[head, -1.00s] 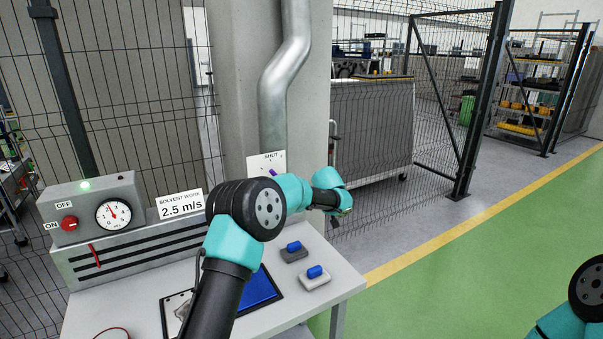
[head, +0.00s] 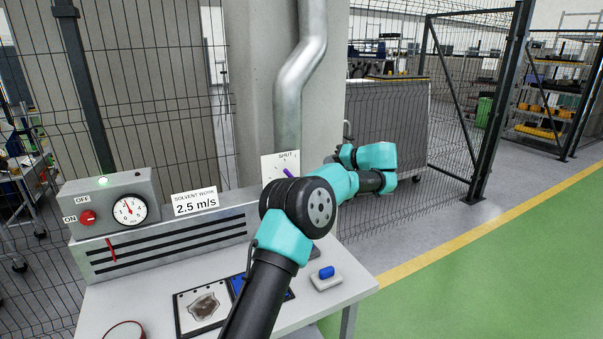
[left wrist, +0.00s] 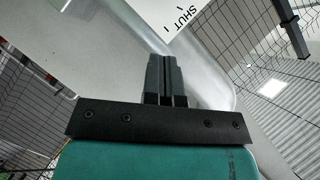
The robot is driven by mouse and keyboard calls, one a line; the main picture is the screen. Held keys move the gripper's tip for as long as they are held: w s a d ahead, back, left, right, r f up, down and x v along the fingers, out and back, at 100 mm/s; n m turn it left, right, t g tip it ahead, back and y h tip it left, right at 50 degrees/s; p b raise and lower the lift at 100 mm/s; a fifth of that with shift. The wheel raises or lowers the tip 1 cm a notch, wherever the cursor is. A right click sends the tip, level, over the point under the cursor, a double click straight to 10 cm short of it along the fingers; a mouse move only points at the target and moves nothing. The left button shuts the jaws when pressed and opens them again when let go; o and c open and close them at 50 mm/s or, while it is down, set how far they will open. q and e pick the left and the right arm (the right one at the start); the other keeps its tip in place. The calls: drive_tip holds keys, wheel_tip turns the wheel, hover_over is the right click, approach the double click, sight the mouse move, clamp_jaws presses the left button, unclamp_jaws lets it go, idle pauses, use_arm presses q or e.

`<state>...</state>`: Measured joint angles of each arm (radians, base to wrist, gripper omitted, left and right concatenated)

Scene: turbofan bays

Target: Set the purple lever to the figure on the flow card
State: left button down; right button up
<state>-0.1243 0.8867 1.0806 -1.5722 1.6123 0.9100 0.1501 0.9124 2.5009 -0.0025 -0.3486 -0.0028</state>
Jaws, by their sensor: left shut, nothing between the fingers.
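The flow card (head: 195,201) stands on the grey console and reads "SOLVENT WORK 2.5 m/s". The purple lever (head: 288,173) lies against a white scale plate (head: 268,168) marked "SHUT" with a 1 below it. Only the lever's upper end shows; my left arm hides the rest of the lever and scale. My left gripper (left wrist: 165,78) is shut and empty in the left wrist view, with the plate's "SHUT" corner (left wrist: 183,20) beyond its tips. The lever does not show there. My right gripper is out of view.
The console carries a gauge (head: 129,209), a red knob (head: 88,217) and a red slider (head: 111,250). A blue-topped switch (head: 326,274) sits at the table's right. A silver pipe (head: 290,90) runs down the pillar. Mesh fencing stands behind.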

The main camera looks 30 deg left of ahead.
use_arm(q)
drive_tip(key=shift+s+f+x, duration=0.25)
drive_tip(key=shift+s+x, duration=0.15)
drive_tip(key=shift+x, duration=1.75)
drive_tip(key=shift+s+f+x, duration=0.25)
drive_tip(key=shift+s+x, duration=0.15)
drive_tip(key=shift+x, duration=1.75)
drive_tip(key=shift+s+f+x, duration=0.3)
drive_tip(key=shift+s+x, duration=0.05)
drive_tip(key=shift+x, duration=1.8)
drive_tip(key=shift+d, duration=0.3)
